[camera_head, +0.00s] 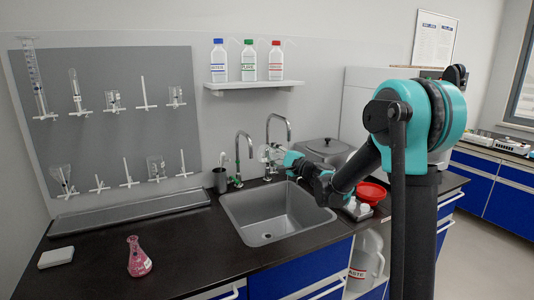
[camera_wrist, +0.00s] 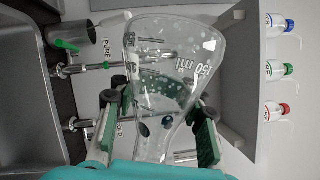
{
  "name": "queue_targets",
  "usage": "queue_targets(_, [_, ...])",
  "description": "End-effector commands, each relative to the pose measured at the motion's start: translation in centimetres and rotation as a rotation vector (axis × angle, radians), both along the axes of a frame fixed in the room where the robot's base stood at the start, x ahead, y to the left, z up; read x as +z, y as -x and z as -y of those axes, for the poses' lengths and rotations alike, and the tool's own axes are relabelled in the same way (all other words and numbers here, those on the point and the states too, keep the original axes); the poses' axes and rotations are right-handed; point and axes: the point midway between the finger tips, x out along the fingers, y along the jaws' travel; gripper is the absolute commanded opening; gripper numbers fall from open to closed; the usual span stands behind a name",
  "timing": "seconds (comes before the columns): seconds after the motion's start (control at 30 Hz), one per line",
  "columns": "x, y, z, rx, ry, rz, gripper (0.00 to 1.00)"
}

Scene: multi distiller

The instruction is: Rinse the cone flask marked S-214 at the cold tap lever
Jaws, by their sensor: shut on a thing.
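My gripper (camera_wrist: 158,108) is shut on a clear glass cone flask (camera_wrist: 160,55), with one green-padded finger on each side. The flask is spotted with whitish droplets and shows "150 ml"; I cannot read S-214 on it. In the head view my gripper (camera_head: 285,158) holds the flask (camera_head: 265,153) in front of the taps, above the sink's back edge. The wrist view shows a tap labelled PURE (camera_wrist: 106,50) and a partly hidden label ending in "OLD" (camera_wrist: 120,132). A dark blue knob (camera_wrist: 168,122) shows through the glass. I cannot see water running.
The grey sink (camera_head: 235,212) lies below my arm. A flask with pink liquid (camera_head: 139,258) and a white block (camera_head: 56,257) stand on the left counter. A dark cup (camera_head: 220,180) is beside the taps. A bottle shelf (camera_head: 248,86) hangs above; a red bowl (camera_head: 371,192) is right.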

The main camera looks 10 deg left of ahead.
Motion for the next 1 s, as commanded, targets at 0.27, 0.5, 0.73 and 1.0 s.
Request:
queue_targets(0.27, [0.09, 0.0, 0.05, -0.001, 0.254, 0.171, 0.0])
queue_targets(0.5, [0.02, 0.02, -0.01, 0.0, 0.433, 0.293, 0.0])
queue_targets(0.73, [0.08, 0.06, -0.02, 0.001, 0.701, 0.475, 0.0])
queue_targets(1.0, [0.07, 0.07, -0.06, 0.0, 0.867, 0.587, 0.0])
